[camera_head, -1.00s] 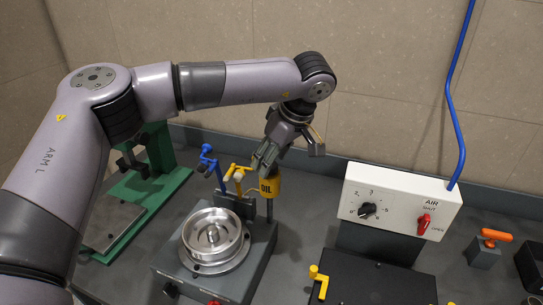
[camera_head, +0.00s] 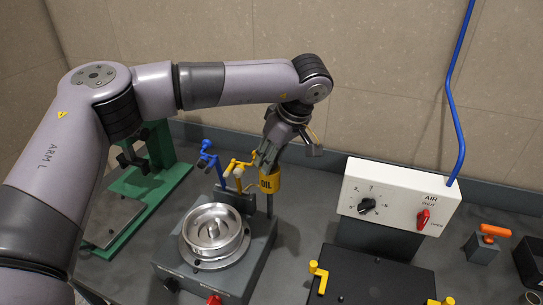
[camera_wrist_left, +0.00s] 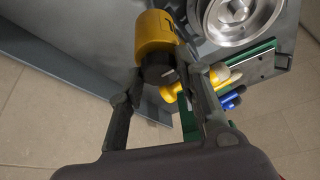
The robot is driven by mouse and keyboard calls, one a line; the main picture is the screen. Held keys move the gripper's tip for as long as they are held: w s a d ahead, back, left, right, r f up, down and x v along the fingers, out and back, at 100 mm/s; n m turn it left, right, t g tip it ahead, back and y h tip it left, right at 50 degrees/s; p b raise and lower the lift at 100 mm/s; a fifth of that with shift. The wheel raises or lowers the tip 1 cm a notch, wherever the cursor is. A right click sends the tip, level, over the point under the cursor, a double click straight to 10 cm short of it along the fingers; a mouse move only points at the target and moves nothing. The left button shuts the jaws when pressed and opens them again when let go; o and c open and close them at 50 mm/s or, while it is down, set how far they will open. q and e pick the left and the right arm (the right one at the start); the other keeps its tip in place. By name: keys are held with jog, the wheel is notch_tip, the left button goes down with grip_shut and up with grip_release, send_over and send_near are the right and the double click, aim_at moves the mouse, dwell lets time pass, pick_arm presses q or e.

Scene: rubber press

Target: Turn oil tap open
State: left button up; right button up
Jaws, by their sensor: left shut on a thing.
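The yellow cylinder marked OIL (camera_head: 270,182) stands at the back of the grey machine, on a thin post. It also shows in the left wrist view (camera_wrist_left: 154,32), with a dark round knob (camera_wrist_left: 159,70) at its near end. My left gripper (camera_head: 268,155) is over the top of the cylinder. In the left wrist view the fingers (camera_wrist_left: 160,75) lie on either side of the dark knob and are shut on it. The exact contact is partly hidden. My right gripper is in neither view.
A yellow lever (camera_head: 238,163) and a blue lever (camera_head: 207,158) stand close left of the gripper. A round metal dish (camera_head: 213,232) sits in front. A white AIR box (camera_head: 400,200) stands to the right, a green press (camera_head: 155,180) to the left.

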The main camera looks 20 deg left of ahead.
pick_arm(q)
jog(key=shift+c, duration=1.1)
jog(key=shift+n, duration=0.3)
jog(key=n+g, duration=0.1)
jog(key=n, duration=0.1)
jog(key=shift+w+n+b, duration=0.1)
jog(key=shift+n+b, duration=0.2)
jog(key=shift+n, duration=0.1)
jog(key=n+g+p, duration=0.1)
jog(key=n+g, duration=0.1)
jog(key=n, duration=0.3)
jog(key=shift+w+r, duration=0.1)
jog(key=shift+n, duration=0.3)
jog(key=o, duration=1.1)
